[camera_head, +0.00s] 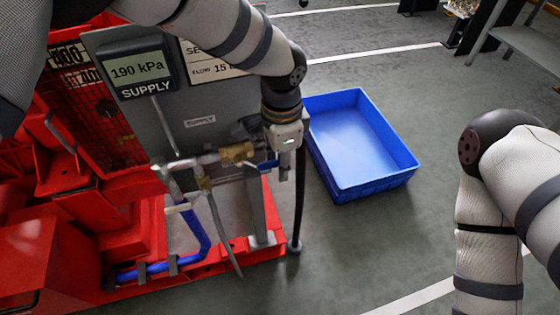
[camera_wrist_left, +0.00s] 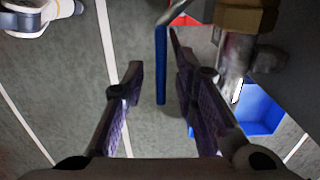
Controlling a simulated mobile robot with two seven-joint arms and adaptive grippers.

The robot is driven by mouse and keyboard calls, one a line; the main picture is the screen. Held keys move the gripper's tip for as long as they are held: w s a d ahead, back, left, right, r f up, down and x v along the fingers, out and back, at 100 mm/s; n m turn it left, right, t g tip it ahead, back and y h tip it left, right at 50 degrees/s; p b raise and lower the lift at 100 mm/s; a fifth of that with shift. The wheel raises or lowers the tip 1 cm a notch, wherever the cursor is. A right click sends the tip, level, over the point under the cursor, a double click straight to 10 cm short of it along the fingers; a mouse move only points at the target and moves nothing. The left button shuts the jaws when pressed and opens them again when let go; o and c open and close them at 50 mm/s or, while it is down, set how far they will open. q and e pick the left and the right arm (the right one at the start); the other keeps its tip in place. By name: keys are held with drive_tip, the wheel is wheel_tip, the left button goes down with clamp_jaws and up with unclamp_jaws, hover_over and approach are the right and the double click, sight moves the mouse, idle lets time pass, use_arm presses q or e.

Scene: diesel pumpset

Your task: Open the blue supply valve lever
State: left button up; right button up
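The blue supply valve lever (camera_wrist_left: 161,65) is a slim blue bar in the left wrist view. It lies between the two dark fingers of my left gripper (camera_wrist_left: 155,58), with a visible gap on either side. The brass valve body (camera_wrist_left: 246,16) is at the upper right there. In the head view, my left gripper (camera_head: 285,170) is right beside the brass valve (camera_head: 237,152) on the pipe, and only a small bit of the blue lever (camera_head: 266,167) shows next to it. My right arm is at the right edge, its gripper out of frame.
A grey panel carries a display (camera_head: 137,70) reading 190 kPa SUPPLY. A blue crate (camera_head: 360,140) stands on the floor to the right. Open floor lies in front.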

use_arm(q)
wheel_tip(320, 180, up, 12)
idle(0.3)
drive_tip(key=shift+d, duration=0.1)
